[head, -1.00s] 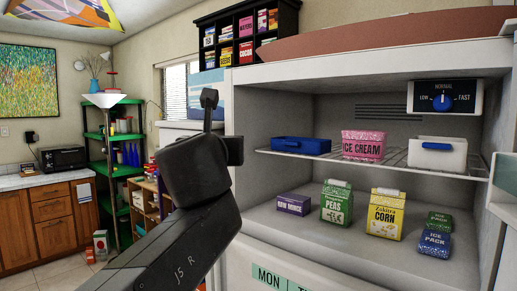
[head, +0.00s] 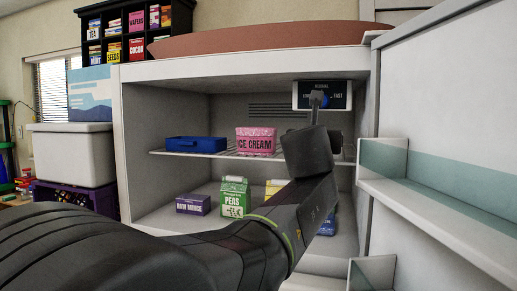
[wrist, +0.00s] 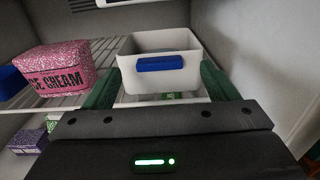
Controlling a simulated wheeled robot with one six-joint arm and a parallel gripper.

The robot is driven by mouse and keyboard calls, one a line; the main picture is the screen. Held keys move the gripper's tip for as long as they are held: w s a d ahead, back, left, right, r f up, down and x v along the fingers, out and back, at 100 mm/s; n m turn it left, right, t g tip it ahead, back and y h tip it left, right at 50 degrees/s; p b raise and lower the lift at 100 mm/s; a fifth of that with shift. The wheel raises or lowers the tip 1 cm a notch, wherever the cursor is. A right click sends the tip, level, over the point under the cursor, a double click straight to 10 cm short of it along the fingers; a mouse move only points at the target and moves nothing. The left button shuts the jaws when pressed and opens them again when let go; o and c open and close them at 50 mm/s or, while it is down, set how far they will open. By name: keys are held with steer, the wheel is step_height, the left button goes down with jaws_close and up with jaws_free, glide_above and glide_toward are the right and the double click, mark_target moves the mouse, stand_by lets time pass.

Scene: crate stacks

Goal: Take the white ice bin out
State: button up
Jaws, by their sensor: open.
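The white ice bin (wrist: 160,83) sits on the wire shelf of the open freezer, with a blue handle (wrist: 160,63) on its front. In the head view my arm hides nearly all of it. My gripper (wrist: 161,77) is open in front of the bin. In the wrist view its green fingers show at the left and right of the bin's front. I cannot tell whether they touch its sides. The bin looks upright and its top is open.
A pink ice cream tub (head: 256,142) stands left of the bin, with a blue tray (head: 196,145) further left. A peas carton (head: 235,198) and a purple box (head: 193,205) stand below. The open door with its shelves (head: 440,215) is at the right.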

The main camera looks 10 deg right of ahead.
steer(key=x, duration=0.3)
steer(key=shift+w+f, duration=0.1)
steer(key=shift+w, duration=0.15)
steer(key=c, duration=1.3)
steer(key=r+p+v, duration=0.1)
steer(key=v, duration=0.5)
steer(key=r+p+v, duration=0.1)
steer(key=v, duration=0.5)
steer(key=r+p+v, duration=0.1)
steer(key=v, duration=0.5)
steer(key=shift+s+d+r, duration=0.1)
steer(key=shift+d+r, duration=0.05)
steer(key=shift+r, duration=0.1)
